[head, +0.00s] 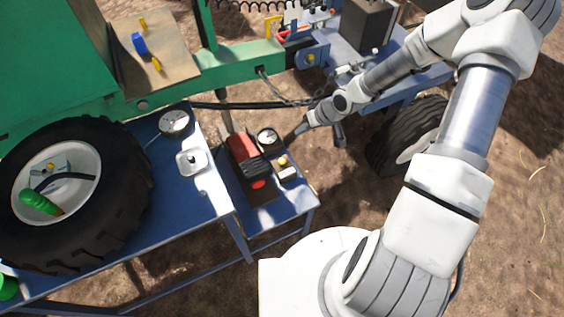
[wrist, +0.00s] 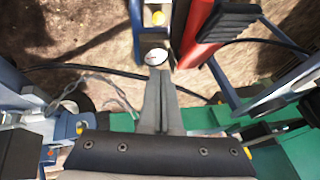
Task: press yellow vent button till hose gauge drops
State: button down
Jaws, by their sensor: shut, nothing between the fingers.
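The yellow button (head: 283,161) sits on a small pale box on the low blue stand; it also shows in the wrist view (wrist: 158,18). A round white-faced gauge (head: 267,138) stands just behind the box; it also shows in the wrist view (wrist: 154,57). Its needle is too small to read. My gripper (head: 295,135) is shut and empty, beside the gauge on its right. In the wrist view the shut fingertips (wrist: 160,73) overlap the gauge's near edge, with the button beyond. I see no contact with the button.
A red unit with a black ribbed pedal (head: 243,150) stands left of the button. A second gauge (head: 175,122) and a white square fitting (head: 191,161) are on the blue bench. A black hose (head: 240,105) runs behind the stand. A green beam (head: 225,66) and tractor tire (head: 125,165) are nearby.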

jog(key=y+b, duration=0.2)
send_over(284, 163)
jog(key=d, duration=0.2)
notch_tip(284, 163, down, 6)
jog(key=shift+a+f+m+t+y, duration=0.2)
jog(key=shift+a+m+t+y, duration=0.1)
jog(key=shift+a, duration=0.15)
jog(key=shift+a+f+m+t+y, duration=0.2)
jog(key=shift+a+m+t, duration=0.1)
jog(key=shift+a, duration=0.15)
jog(key=shift+f, duration=0.1)
notch_tip(284, 163, down, 9)
jog(key=b, duration=0.6)
jog(key=shift+r+b, duration=0.2)
jog(key=shift+b, duration=0.15)
dwell(0.6)
jog(key=shift+f+b, duration=0.35)
jog(key=shift+f, duration=0.05)
jog(key=shift+f+b, duration=0.4)
jog(key=shift+f, duration=0.15)
dwell(0.5)
jog(key=shift+r, duration=0.1)
dwell(1.0)
jog(key=shift+r+p, duration=0.7)
jog(key=shift+r, duration=0.15)
